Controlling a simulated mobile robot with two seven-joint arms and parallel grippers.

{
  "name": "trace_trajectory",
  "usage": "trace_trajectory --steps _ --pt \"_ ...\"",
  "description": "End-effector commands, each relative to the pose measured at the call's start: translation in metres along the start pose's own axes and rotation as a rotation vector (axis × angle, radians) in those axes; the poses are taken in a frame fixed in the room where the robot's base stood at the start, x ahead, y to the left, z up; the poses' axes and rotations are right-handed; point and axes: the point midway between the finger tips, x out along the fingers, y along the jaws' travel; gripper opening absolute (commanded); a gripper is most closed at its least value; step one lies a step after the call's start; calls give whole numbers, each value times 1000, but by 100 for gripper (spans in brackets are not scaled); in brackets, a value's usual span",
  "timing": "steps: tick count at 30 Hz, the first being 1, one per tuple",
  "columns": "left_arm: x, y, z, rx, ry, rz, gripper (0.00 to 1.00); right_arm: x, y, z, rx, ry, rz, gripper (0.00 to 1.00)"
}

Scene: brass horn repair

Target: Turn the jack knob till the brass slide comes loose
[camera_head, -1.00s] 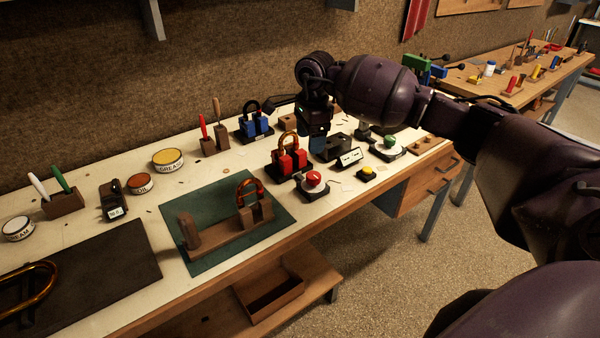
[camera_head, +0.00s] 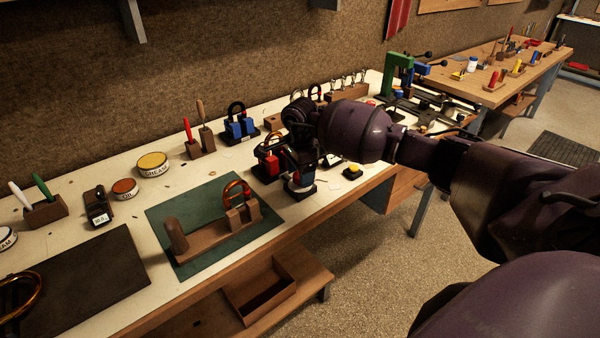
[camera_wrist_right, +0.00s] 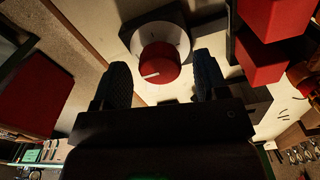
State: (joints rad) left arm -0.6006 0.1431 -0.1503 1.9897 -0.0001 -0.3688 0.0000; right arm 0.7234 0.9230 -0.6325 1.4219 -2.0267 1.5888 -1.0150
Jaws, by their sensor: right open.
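The jack has red blocks (camera_head: 268,166) with a brass slide (camera_head: 274,139) looped over them, partly hidden behind my right arm. In the right wrist view its red blocks (camera_wrist_right: 262,58) are at the upper right. A red knob (camera_wrist_right: 158,62) with a white line on it sits on a pale round dial (camera_wrist_right: 176,32). My right gripper (camera_wrist_right: 162,76) is open, its dark fingers at either side of the knob's near edge; I cannot tell if they touch it. In the head view my right gripper (camera_head: 299,178) hides the knob above its dark base (camera_head: 299,194). My left gripper is out of view.
Blue blocks (camera_head: 240,129) with a dark loop stand behind the red ones. A yellow button (camera_head: 353,169) is to the right. A green mat (camera_head: 165,210) with a wooden holder (camera_head: 215,240) lies to the left. The bench's front edge is close to the gripper.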

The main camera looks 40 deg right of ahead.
Motion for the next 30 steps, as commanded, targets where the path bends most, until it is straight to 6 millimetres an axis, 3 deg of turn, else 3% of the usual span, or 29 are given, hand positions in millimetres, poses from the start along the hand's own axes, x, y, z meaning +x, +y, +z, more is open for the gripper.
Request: trace_trajectory --steps 11,20,30 --pt "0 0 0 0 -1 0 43 4 0 0 1 1 0 66" --pt "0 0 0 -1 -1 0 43 4 0 0 1 1 0 20" --pt "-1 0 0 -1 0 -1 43 3 0 0 47 1 0 18"
